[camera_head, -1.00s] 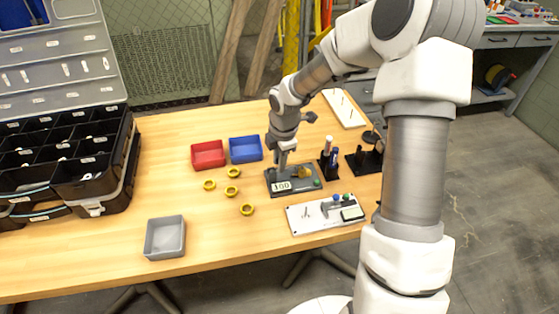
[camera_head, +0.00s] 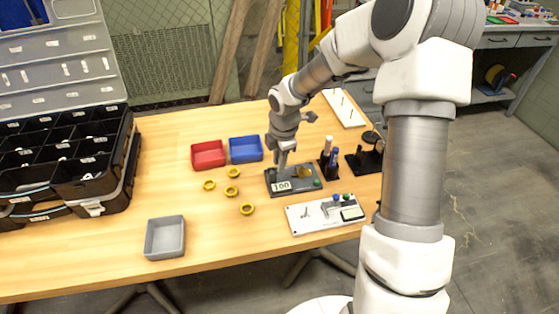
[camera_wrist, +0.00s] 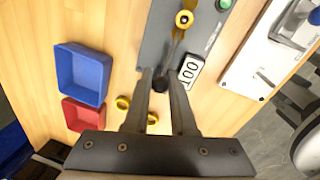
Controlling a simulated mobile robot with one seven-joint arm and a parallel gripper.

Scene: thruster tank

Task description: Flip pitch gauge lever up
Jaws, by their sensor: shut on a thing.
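The pitch gauge appears to be the dark grey panel (camera_head: 310,185) near the table's right side, with a small white display reading like "100" (camera_wrist: 189,70). It also carries a brass-coloured round part (camera_wrist: 184,19) and a green button (camera_wrist: 223,4). A lever with a black round knob (camera_wrist: 160,85) reaches toward me at the panel's edge in the wrist view. My gripper (camera_wrist: 162,76) is shut on the lever, with one finger on each side of the knob. In the head view my gripper (camera_head: 281,166) is over the panel's left part and hides the lever.
A blue bin (camera_head: 245,149) and a red bin (camera_head: 208,154) stand left of the panel. Several yellow rings (camera_head: 232,190) lie nearby. A white panel (camera_head: 325,214) with a small lever and knobs is in front. Dark holders (camera_head: 329,168) stand close on the right.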

